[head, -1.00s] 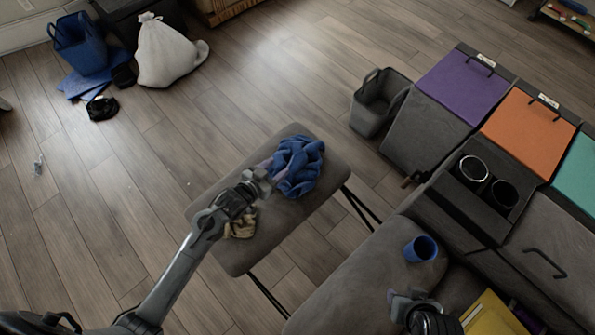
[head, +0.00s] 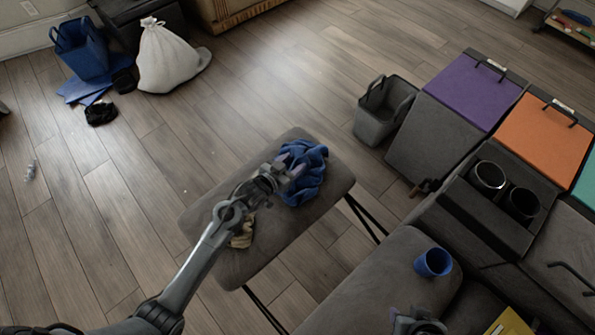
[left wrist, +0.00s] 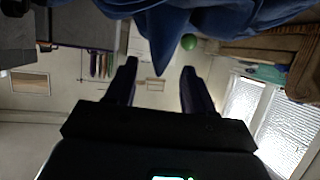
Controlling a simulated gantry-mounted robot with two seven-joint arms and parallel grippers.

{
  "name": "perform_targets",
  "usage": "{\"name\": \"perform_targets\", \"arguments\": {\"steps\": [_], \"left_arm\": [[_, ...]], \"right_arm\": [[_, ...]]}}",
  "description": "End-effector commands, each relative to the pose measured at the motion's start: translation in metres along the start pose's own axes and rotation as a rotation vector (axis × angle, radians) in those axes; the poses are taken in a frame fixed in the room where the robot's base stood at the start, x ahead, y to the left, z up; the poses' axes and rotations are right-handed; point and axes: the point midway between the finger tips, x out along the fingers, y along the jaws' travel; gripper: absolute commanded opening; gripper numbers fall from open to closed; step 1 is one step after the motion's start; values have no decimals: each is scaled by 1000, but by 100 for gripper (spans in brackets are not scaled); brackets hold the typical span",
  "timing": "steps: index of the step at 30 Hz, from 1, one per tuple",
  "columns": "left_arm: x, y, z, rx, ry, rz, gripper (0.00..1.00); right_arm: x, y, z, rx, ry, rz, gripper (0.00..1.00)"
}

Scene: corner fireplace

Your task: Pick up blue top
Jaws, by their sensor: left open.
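The blue top (head: 305,182) lies crumpled on the grey padded bench (head: 325,196) in the head view. My left gripper (head: 284,171) is at its left edge, with the fingers reaching toward the cloth. In the left wrist view the two fingers (left wrist: 155,85) are apart, and the blue cloth (left wrist: 220,18) fills the top edge, one fold hanging down toward the space between the fingertips. I cannot tell if they touch. My right gripper (head: 418,322) shows only partly at the bottom edge of the head view; its jaws are unclear.
A tan cloth (head: 243,235) lies on the bench under my left arm. A blue cup (head: 433,263) stands on the seat at right. A grey bin (head: 385,110), a white sack (head: 165,58) and a blue basket (head: 80,48) are on the floor. Floor left of the bench is mostly clear.

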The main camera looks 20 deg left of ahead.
Motion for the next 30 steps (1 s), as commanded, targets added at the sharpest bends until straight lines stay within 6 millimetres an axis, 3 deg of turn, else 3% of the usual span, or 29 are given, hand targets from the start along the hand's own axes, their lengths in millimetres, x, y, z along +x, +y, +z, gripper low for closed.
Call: {"name": "perform_targets", "arguments": {"steps": [1,7,18,28,30], "left_arm": [[9,1,4,-1,3,0,53],[30,2,3,-1,2,0,53],[35,2,1,-1,0,0,52],[35,2,1,0,0,0,1],[35,2,1,0,0,0,0]], "right_arm": [[11,-1,4,1,0,-1,43],[25,-1,8,2,-2,-1,43],[26,-1,8,2,-2,-1,43],[26,0,9,-2,-2,2,43],[26,0,9,-3,-2,2,43]]}}
